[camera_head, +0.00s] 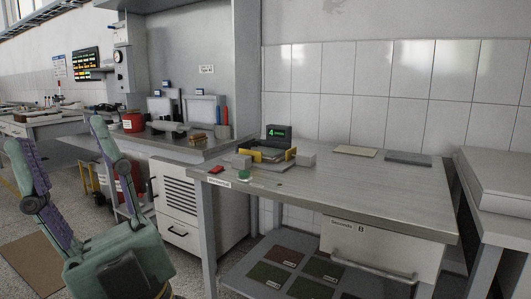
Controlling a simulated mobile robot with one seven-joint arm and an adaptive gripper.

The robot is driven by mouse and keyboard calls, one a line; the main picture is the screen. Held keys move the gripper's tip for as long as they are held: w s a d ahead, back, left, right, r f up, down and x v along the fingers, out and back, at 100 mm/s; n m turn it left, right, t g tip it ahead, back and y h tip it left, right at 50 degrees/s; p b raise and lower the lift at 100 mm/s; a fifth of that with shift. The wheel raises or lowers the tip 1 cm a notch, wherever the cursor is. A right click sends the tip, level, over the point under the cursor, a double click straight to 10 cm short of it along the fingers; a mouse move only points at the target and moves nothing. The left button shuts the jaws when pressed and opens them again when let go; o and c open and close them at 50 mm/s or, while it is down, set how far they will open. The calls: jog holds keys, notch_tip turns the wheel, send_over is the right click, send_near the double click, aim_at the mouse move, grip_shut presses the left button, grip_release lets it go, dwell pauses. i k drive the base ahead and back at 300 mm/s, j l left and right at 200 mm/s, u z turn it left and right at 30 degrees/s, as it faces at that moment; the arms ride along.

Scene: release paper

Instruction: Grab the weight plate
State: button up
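My gripper (60,135) is in the lower left, its two green fingers with purple pads spread wide apart. Nothing is between them. It is in front of and left of the grey table (350,190), apart from it. No thing is clearly marked as a weight plate. A flat dark grey slab (408,159) lies at the back right of the table, beside a thin beige sheet or slab (355,152). Two small grey blocks, one on the left (242,161) and one on the right (306,160), flank a yellow-and-black holder (266,153).
A small display (279,134) stands behind the holder. A red item (215,169) and a small green-and-white item (244,175) lie near the table's left edge. A drawer (380,252) is below. A cluttered bench (190,150) stands behind left. The table's front right is clear.

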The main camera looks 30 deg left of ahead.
aim_at(267, 151)
jog(key=i+u, duration=0.1)
jog(key=u, duration=1)
jog(key=i+l+u, duration=0.15)
jog(key=i+u, duration=0.35)
jog(key=i+l+u, duration=0.35)
jog(key=u, duration=0.15)
jog(key=i+l+u, duration=0.1)
jog(key=i+l, duration=0.3)
jog(key=l, duration=0.15)
jog(key=i+l, duration=0.4)
jog(key=l, duration=0.15)
jog(key=u, duration=0.05)
